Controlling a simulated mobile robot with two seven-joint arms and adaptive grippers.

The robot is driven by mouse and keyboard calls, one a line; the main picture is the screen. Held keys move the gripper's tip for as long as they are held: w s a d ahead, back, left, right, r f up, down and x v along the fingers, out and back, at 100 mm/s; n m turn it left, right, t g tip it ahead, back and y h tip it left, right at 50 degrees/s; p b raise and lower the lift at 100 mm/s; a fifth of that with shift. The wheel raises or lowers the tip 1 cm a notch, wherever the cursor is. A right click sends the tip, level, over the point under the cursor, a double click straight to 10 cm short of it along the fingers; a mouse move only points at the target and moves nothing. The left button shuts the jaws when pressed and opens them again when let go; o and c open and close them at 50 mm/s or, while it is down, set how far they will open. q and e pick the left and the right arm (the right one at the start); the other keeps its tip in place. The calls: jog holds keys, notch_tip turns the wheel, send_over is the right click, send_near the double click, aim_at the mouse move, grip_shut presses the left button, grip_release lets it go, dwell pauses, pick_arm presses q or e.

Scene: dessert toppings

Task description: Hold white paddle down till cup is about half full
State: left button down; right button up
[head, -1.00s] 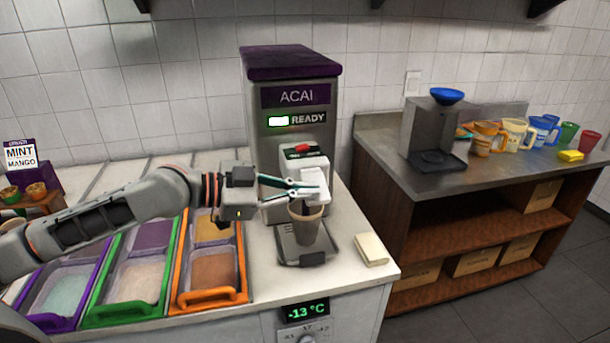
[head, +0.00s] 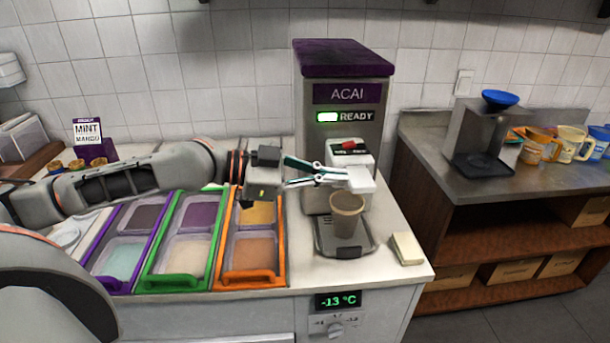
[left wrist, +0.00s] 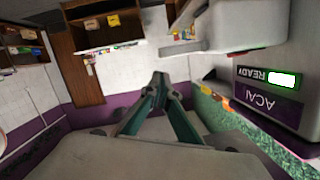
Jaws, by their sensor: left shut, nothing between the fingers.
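The acai machine (head: 343,70) shows a lit green READY sign; its label also shows in the left wrist view (left wrist: 262,92). The white paddle (head: 361,181) juts from the machine's front, under a dark panel with a red part. A tan cup (head: 346,215) stands upright on the drip tray (head: 323,240), below the paddle. I cannot make out how full it is. My left gripper (head: 346,178) is shut and empty, with its teal fingertips at the paddle's left side. I cannot tell whether they touch it. The fingertips meet in the left wrist view (left wrist: 160,80). My right gripper is not in view.
Topping tubs in purple, green and orange frames (head: 250,280) fill the counter to the left. A side table (head: 440,168) holds a dark dispenser with a blue bowl (head: 500,97) and several mugs.

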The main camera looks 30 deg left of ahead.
pick_arm(q)
jog(key=shift+b+v, duration=1.75)
jog(key=shift+v, duration=1.15)
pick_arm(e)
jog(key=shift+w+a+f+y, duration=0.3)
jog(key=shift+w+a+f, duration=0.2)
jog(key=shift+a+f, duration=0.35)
pick_arm(q)
jog(key=shift+d, duration=0.1)
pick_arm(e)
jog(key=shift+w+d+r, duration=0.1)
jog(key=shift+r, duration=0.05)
